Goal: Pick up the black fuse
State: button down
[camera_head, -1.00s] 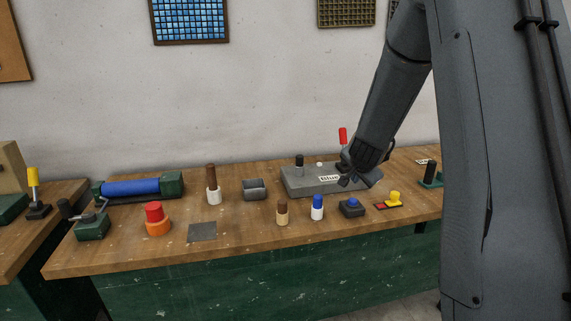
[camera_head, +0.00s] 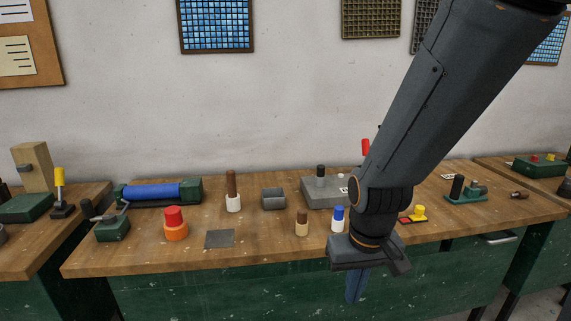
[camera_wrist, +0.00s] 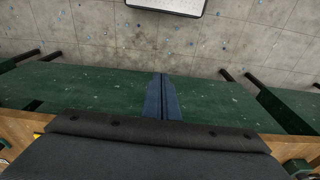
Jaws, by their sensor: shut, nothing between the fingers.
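What looks like the black fuse (camera_head: 320,171) stands upright on the grey box (camera_head: 318,195) at the back of the workbench, in the head view. The right part of the box is hidden behind my arm. My gripper (camera_head: 355,290) points down in front of the bench's front edge, well apart from the fuse. Its fingers are together and hold nothing. In the wrist view the shut fingers (camera_wrist: 162,98) show against the green bench front, and no fuse is in sight there.
A blue-and-white fuse (camera_head: 338,218) and a brown-and-cream one (camera_head: 302,223) stand close to my wrist. A brown-and-white one (camera_head: 232,191), a red-and-orange button (camera_head: 175,223) and a yellow part (camera_head: 418,212) are also on the bench.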

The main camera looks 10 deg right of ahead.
aim_at(320, 169)
jog(key=k, duration=0.6)
jog(key=u, duration=0.15)
jog(key=i, duration=1.6)
jog(key=z, duration=0.1)
